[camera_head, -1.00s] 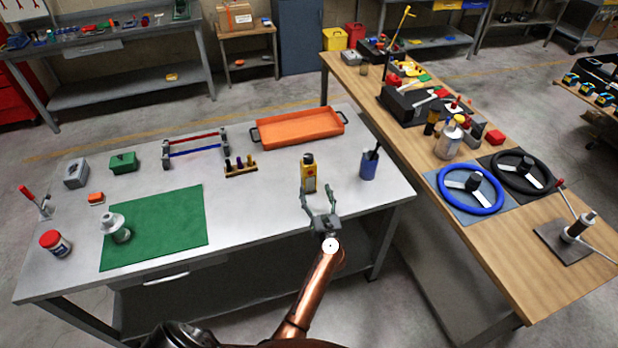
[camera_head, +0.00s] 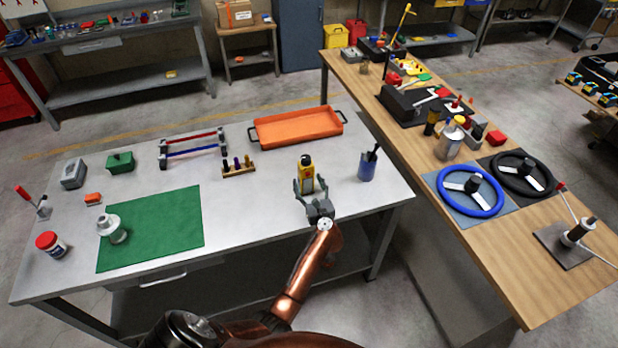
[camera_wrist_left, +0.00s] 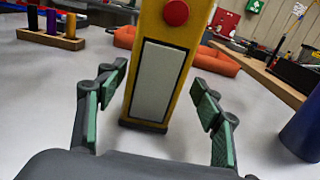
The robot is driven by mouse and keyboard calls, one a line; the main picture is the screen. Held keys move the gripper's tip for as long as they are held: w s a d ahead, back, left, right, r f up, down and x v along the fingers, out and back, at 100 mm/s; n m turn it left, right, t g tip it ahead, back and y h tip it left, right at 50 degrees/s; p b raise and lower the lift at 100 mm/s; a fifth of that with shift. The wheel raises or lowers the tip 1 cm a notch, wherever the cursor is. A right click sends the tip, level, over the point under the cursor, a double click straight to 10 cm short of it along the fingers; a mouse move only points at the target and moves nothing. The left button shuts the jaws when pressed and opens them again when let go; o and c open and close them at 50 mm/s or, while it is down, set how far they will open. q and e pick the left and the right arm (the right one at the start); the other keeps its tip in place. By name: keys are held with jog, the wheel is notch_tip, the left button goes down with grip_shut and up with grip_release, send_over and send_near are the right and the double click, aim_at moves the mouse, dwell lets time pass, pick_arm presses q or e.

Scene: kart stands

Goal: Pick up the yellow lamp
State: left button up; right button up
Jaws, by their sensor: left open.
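The yellow lamp (camera_head: 307,174) stands upright on the grey metal table, with a dark top. In the left wrist view the lamp (camera_wrist_left: 163,65) shows a pale panel and a red button, and its top is cut off. My left gripper (camera_head: 311,188) is open at the lamp's near side. In the left wrist view the green-padded fingers of the left gripper (camera_wrist_left: 158,120) stand apart on either side of the lamp's lower part, with gaps to both sides. My right gripper does not show.
A blue cup with dark tools (camera_head: 367,168) stands right of the lamp. A wooden rack with coloured pegs (camera_head: 239,168) is to the left, and an orange tray (camera_head: 297,126) lies behind. A green mat (camera_head: 150,230) covers the left front of the table.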

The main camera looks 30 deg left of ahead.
pick_arm(q)
jog(key=shift+s+a, duration=0.2)
jog(key=shift+a, duration=0.25)
jog(key=c, duration=0.3)
jog(key=shift+d, duration=0.1)
jog(key=c, duration=1.3)
